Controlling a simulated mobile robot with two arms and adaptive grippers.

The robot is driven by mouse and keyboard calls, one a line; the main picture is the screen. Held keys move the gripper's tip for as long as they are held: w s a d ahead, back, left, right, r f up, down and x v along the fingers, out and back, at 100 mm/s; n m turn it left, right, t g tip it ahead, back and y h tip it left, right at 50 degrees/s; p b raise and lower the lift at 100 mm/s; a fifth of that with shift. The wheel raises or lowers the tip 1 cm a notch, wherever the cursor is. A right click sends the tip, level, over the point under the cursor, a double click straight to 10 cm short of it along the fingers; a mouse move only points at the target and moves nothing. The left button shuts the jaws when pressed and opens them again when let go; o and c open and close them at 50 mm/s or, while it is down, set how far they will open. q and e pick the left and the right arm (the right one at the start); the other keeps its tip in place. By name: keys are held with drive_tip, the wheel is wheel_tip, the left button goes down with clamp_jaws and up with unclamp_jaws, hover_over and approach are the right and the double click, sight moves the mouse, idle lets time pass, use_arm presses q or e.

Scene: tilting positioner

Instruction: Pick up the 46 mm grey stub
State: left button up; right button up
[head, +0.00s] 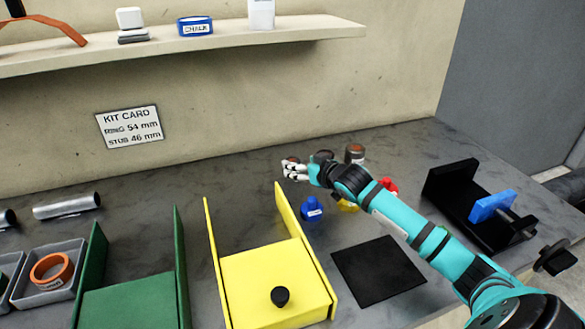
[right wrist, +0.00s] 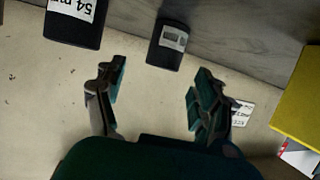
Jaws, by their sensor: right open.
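A light grey cylinder (head: 67,206) with a small label lies on its side on the bench at the left in the head view. The end of a second grey cylinder (head: 7,218) shows at the left edge. I cannot read either label, so I cannot tell which is the 46 mm stub. My right gripper (head: 288,169) is above the back of the bench, behind the yellow tray and well to the right of both cylinders. In the right wrist view its fingers (right wrist: 160,72) are apart with nothing between them. My left gripper is not in view.
A green tray (head: 178,255) and a yellow tray (head: 245,275) with raised sides stand in front. An orange ring (head: 52,268) lies in a grey bin (head: 50,292). A blue bottle (head: 312,210), black mat (head: 378,271) and black fixture (head: 450,184) are right. A shelf (head: 250,43) overhangs the back.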

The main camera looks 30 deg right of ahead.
sight(293, 160)
drive_tip(key=x, duration=0.5)
drive_tip(key=shift+w+a+p, duration=0.1)
drive_tip(key=shift+w+p, duration=0.05)
drive_tip(key=shift+p, duration=0.2)
clamp_jaws()
drive_tip(key=shift+r, duration=0.15)
